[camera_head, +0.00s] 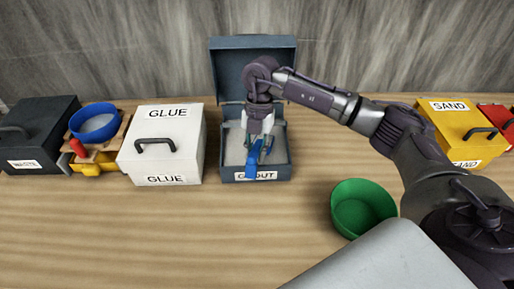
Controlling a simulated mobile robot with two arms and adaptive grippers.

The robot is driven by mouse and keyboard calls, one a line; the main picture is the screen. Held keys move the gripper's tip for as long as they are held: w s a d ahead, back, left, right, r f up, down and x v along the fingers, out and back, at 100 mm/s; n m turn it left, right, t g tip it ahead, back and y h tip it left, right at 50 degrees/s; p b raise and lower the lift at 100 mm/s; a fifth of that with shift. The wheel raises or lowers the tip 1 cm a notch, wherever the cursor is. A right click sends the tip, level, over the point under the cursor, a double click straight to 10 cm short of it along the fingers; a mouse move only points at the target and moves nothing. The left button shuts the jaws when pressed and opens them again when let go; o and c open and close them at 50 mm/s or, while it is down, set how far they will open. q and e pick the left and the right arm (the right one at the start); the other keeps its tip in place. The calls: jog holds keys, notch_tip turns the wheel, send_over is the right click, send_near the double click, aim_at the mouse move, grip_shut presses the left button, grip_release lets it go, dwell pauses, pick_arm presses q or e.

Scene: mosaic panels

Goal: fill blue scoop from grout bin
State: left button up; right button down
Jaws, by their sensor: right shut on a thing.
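The grout bin (228,163) is a dark blue-grey box labelled GROUT in the middle of the table. Its lid (228,70) stands open against the back, and pale grey material (236,141) shows inside. My right gripper (258,143) points down over the bin and is shut on the blue scoop (252,164). The scoop hangs tilted at the front part of the bin and covers part of the label. I cannot tell whether the scoop holds any grout. My left gripper is not in view.
A white GLUE box (190,148) stands just left of the bin. Further left are a blue bowl (95,126) on a stand and a black WASTE box (45,130). A green bowl (350,215) sits front right. A yellow SAND box (455,125) stands right, behind my arm. The front left table is clear.

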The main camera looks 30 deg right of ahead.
aim_at(255, 162)
jog(key=shift+s+a+t+h, duration=0.25)
jog(key=shift+s+t+h, duration=0.05)
jog(key=shift+s+h, duration=0.1)
jog(key=shift+s+a+r+t+h, duration=0.1)
jog(key=shift+s+a+t+h, duration=0.15)
jog(key=shift+s, duration=0.25)
jog(key=shift+s+a+t+h, duration=0.1)
jog(key=shift+s+a+t, duration=0.05)
jog(key=shift+s+a, duration=0.25)
jog(key=shift+s+a+t+h, duration=0.15)
jog(key=shift+s+a, duration=0.05)
jog(key=shift+s, duration=0.25)
jog(key=shift+s+a+t+h, duration=0.1)
jog(key=shift+s+a+t, duration=0.1)
jog(key=shift+s, duration=0.2)
jog(key=shift+s+r+p, duration=0.1)
jog(key=shift+r+p, duration=0.25)
jog(key=shift+r, duration=0.1)
